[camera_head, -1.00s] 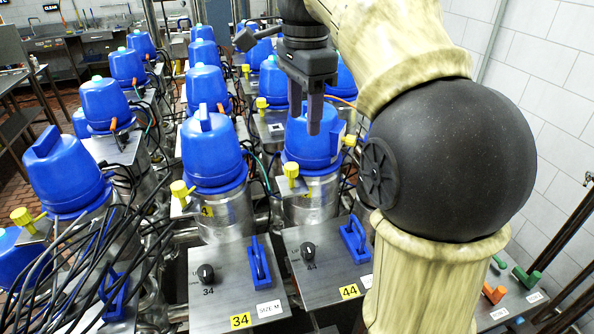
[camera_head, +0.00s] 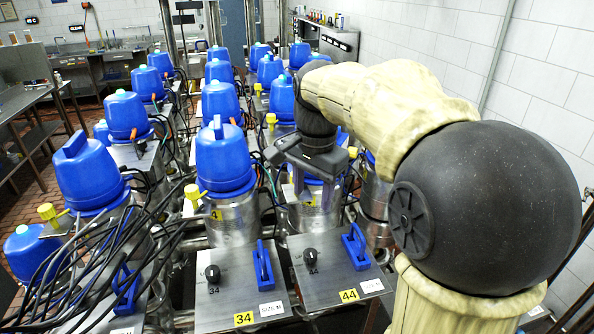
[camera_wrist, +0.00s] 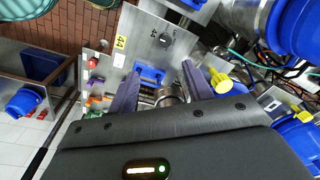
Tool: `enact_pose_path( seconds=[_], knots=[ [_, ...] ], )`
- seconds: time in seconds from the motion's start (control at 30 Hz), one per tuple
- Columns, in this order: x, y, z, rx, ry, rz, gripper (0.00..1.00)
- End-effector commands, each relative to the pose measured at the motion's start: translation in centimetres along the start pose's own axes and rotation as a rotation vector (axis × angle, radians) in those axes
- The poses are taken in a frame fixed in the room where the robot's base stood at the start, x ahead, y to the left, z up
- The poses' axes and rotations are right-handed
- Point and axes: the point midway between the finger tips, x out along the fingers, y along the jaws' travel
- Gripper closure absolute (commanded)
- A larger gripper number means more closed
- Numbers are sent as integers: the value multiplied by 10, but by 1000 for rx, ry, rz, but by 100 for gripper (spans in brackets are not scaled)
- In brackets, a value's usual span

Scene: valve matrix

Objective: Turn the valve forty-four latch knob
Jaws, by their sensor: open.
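The valve forty-four latch knob (camera_head: 310,257) is a small black dial on the metal panel (camera_head: 338,284) with the yellow 44 label (camera_head: 348,296). In the wrist view the knob (camera_wrist: 165,40) sits beyond my fingertips, near the top of the picture. My gripper (camera_head: 312,195) is open and empty, in front of the valve's blue cap and above and behind the panel, apart from the knob. In the wrist view the fingers of my gripper (camera_wrist: 162,68) are spread wide, with the blue handle (camera_wrist: 151,75) showing between them. The valve's cap is partly hidden by my wrist.
A blue handle (camera_head: 355,246) stands on the panel to the right of the knob. The panel marked 34, with its own black knob (camera_head: 212,273) and blue handle (camera_head: 263,266), lies to the left. Yellow valve taps (camera_head: 194,194) and loose black cables (camera_head: 85,262) surround the blue-capped valves.

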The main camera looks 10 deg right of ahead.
Motion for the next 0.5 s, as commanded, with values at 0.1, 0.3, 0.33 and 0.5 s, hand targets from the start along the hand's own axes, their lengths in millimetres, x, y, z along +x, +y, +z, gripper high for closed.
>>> enact_pose_path(
  seconds=[0.1, 0.3, 0.33, 0.5],
  knots=[
    [29, 6, 4, -101, 6, -7, 50],
    [96, 26, 20, -366, 37, -34, 50],
    [107, 31, 24, -412, 43, -37, 50],
    [162, 62, 48, -674, 84, -56, 50]
  ],
)
